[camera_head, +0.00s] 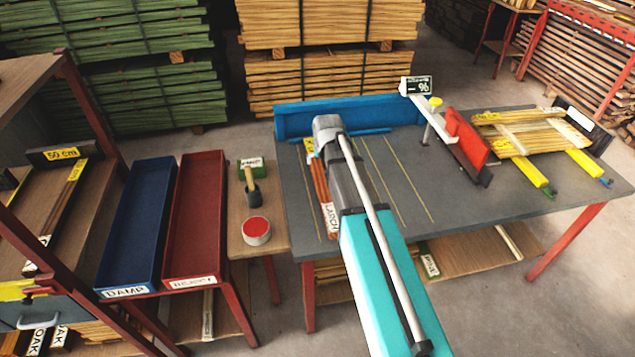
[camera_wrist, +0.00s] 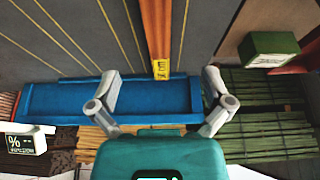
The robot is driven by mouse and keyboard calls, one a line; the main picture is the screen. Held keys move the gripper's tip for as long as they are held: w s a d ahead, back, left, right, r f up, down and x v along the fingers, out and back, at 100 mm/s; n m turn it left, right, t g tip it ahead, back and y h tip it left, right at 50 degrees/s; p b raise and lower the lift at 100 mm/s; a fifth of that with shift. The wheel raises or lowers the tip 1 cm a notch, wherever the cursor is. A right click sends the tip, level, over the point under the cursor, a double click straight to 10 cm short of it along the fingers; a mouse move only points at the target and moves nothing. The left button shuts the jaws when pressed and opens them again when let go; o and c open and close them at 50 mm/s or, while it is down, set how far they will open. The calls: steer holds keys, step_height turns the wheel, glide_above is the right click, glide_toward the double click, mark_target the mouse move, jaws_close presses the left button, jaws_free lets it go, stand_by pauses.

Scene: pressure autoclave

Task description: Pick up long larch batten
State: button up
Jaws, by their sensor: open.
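The larch batten (camera_head: 320,185) is reddish orange and lies lengthwise on the left part of the grey table (camera_head: 440,215). Its near end has a white LARCH label, and my arm partly covers its far end in the head view. In the wrist view the batten (camera_wrist: 156,30) comes down from the top edge and ends in a yellow cm label. My gripper (camera_wrist: 160,84) is open and empty, its two fingers on either side of the line of the batten, just past its labelled end. Whether more than one batten lies there, I cannot tell.
A blue trough (camera_head: 350,116) runs along the table's back edge. A moisture display (camera_head: 417,86), a red block (camera_head: 466,138) and a rack of pale battens (camera_head: 520,135) stand to the right. Blue and red trays (camera_head: 195,215) and a small side table with a red-topped tin (camera_head: 256,231) are left.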

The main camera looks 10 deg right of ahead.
steer(key=shift+f, duration=0.15)
steer(key=b, duration=0.8)
glide_toward(320, 178)
steer(key=x, duration=0.5)
steer(key=shift+w+a, duration=0.2)
steer(key=shift+w, duration=0.05)
steer(key=f+b, duration=0.3)
steer(key=shift+w+d+f, duration=0.1)
steer(key=shift+w+d, duration=0.15)
steer(key=shift+w, duration=0.1)
steer(key=shift+b+x, duration=0.9)
steer(key=shift+b, duration=0.05)
steer(key=c, duration=1.4)
